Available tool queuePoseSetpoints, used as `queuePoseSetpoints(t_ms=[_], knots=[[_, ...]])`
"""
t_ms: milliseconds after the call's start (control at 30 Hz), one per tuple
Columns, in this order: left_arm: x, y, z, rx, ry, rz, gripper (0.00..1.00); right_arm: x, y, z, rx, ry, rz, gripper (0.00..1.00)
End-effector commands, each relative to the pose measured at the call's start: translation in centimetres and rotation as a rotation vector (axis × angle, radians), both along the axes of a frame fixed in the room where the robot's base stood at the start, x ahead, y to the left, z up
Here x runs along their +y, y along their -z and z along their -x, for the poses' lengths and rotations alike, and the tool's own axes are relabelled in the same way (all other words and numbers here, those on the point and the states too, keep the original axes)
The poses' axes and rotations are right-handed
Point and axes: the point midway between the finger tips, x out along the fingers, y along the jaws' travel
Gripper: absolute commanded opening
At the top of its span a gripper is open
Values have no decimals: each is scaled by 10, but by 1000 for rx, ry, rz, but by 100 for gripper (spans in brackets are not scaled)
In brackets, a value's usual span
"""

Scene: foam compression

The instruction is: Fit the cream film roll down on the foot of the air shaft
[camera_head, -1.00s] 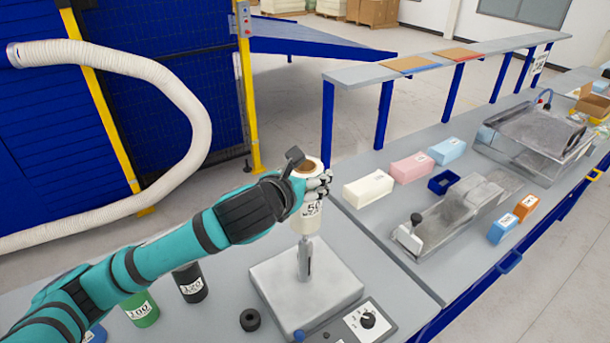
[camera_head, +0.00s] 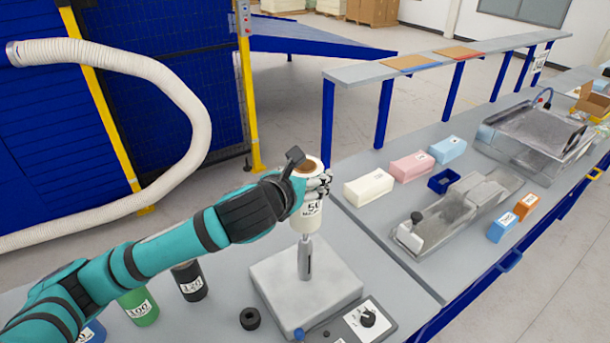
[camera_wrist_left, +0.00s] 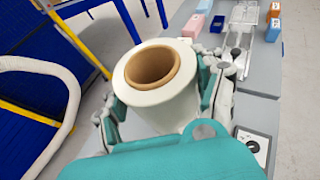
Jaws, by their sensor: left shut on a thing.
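The cream film roll (camera_head: 306,222) is upright in my left gripper (camera_head: 312,190), with its brown core showing at the top. The roll also fills the middle of the left wrist view (camera_wrist_left: 160,98), with fingers of the left gripper (camera_wrist_left: 158,100) on both sides of it. The air shaft (camera_head: 304,258) stands upright on a grey base block (camera_head: 330,291). The roll is directly above the visible part of the shaft, well above the block. The roll hides the shaft's upper part, so I cannot tell whether it is inside the core. My right gripper is not in view.
A green roll (camera_head: 139,307) and a black roll (camera_head: 189,281) stand left of the block. A black ring (camera_head: 250,319) and a control box with a knob (camera_head: 366,322) are near its front. Cream (camera_head: 369,188), pink and blue blocks lie on the right bench.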

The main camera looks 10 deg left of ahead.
Motion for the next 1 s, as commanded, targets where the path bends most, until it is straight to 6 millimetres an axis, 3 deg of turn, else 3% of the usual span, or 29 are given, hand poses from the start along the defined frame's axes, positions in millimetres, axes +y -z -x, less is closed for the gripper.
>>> queuePoseSetpoints(t_ms=[1000], knots=[[0,30,-1,-3,1,1,9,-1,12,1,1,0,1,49]])
